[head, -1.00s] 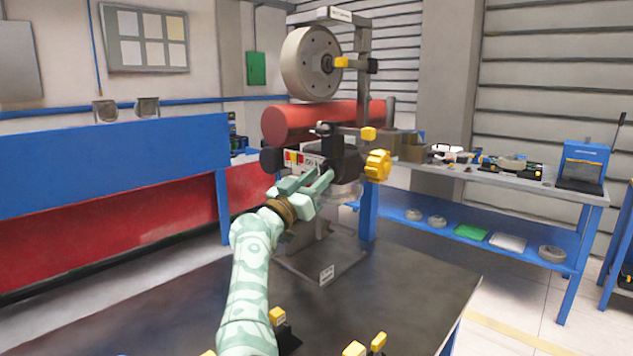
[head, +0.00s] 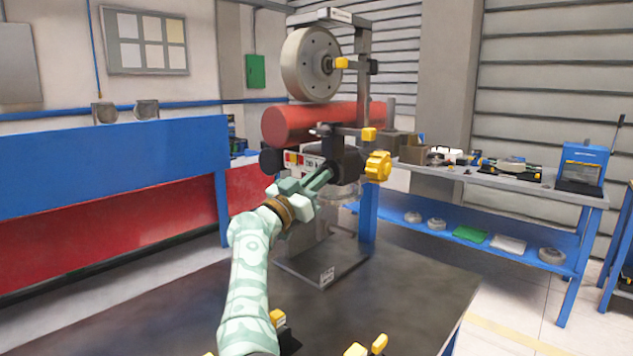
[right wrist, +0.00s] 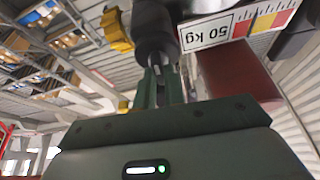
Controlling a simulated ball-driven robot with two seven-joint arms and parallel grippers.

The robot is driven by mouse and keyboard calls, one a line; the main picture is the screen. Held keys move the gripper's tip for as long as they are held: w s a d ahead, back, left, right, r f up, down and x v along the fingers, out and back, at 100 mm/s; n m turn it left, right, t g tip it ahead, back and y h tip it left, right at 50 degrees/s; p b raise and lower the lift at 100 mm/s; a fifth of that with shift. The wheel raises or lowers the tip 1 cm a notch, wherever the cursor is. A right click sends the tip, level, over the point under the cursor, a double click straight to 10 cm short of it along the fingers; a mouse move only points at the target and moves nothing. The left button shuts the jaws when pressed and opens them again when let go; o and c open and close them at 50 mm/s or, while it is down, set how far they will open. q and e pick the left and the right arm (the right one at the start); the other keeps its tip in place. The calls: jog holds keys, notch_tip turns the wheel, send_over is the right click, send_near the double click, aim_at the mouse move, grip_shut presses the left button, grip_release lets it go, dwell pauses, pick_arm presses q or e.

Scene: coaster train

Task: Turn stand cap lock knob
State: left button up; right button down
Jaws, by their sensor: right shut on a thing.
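A machine stand with a red cylinder (head: 292,125) rises at the centre of the head view. On its front is a black knob (head: 346,168), which also shows in the right wrist view (right wrist: 153,30). I take it for the cap lock knob, but no label on it can be read. My right gripper (head: 327,174) reaches it from the front, its fingers shut on the knob's narrow near end. In the right wrist view the gripper (right wrist: 162,72) points straight at the knob, and the fingers partly hide the gripped part. My left gripper is not in view.
A yellow lobed knob (head: 377,166) is just right of the black knob. A scale label (right wrist: 207,33) reading 50 kg sits close beside it. A grey wheel (head: 311,65) is mounted above. The dark table (head: 400,285) has clear room at its right front.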

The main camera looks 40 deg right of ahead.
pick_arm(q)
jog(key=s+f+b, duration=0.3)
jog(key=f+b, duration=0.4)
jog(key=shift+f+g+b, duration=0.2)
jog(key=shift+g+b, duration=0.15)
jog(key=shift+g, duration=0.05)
pick_arm(e)
jog(key=shift+w+r+m+g+y, duration=0.1)
jog(key=shift+m+g+y, duration=0.9)
jog(key=shift+m, duration=2.55)
jog(key=shift+w+m+g+y, duration=0.1)
jog(key=shift+m+g+y, duration=0.9)
jog(key=shift+m, duration=2.5)
jog(key=shift+w+r+m+g+y, duration=0.1)
jog(key=shift+m+g+y, duration=0.9)
jog(key=shift+m, duration=2.55)
jog(key=shift+f+h, duration=0.1)
jog(key=shift+h, duration=0.2)
jog(key=shift+g, duration=0.4)
jog(key=c, duration=1.5)
grip_release()
